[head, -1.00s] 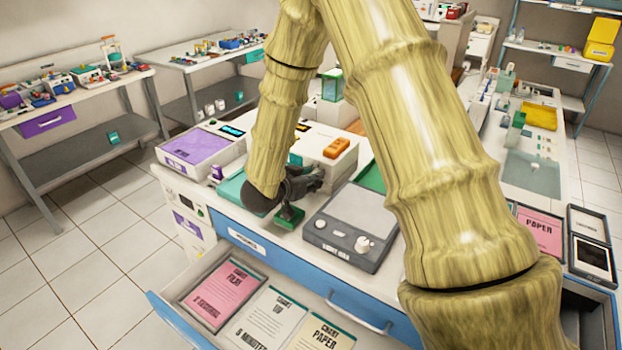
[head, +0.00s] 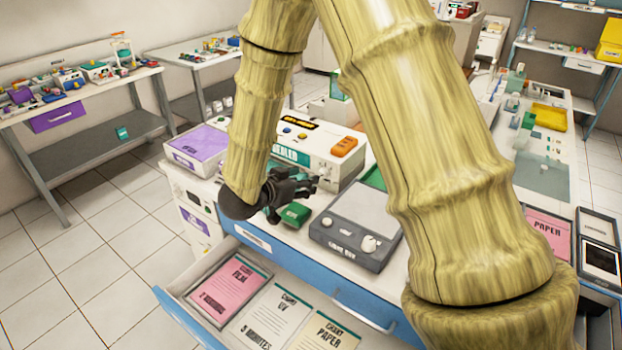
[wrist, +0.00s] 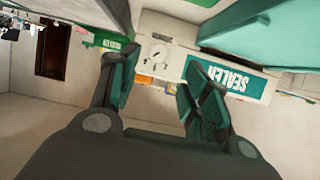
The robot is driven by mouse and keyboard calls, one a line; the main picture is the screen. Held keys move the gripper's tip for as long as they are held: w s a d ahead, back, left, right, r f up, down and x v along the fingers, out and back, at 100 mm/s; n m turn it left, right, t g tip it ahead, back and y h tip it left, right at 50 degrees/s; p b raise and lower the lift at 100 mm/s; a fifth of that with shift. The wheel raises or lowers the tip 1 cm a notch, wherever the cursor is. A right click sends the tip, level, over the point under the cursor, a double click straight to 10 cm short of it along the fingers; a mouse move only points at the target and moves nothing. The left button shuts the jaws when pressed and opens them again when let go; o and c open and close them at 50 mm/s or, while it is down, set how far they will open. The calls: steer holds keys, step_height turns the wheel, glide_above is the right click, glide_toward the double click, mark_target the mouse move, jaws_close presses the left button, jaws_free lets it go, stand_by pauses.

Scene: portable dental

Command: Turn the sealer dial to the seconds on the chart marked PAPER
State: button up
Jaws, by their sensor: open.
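The sealer (head: 318,150) is a white box with a teal SEALER label, behind my gripper in the head view. The label also shows upside down in the wrist view (wrist: 238,82). A round white dial (wrist: 158,52) sits on a white panel beside the label, between my fingers in the picture; its setting is too small to read. My gripper (head: 306,187) is open and empty in front of the sealer, apart from the dial as far as I can tell. The cream PAPER chart (head: 328,332) lies in the open drawer, its lower part cut off, so no seconds show.
The open drawer (head: 180,318) also holds a pink FILM chart (head: 231,288) and a UV chart (head: 274,316). A green block (head: 295,214) and a grey device with knobs (head: 356,222) stand near my gripper. A pink PAPER card (head: 549,236) lies at right. A purple-topped box (head: 198,145) stands left.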

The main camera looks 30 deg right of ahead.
steer(key=shift+v, duration=1.75)
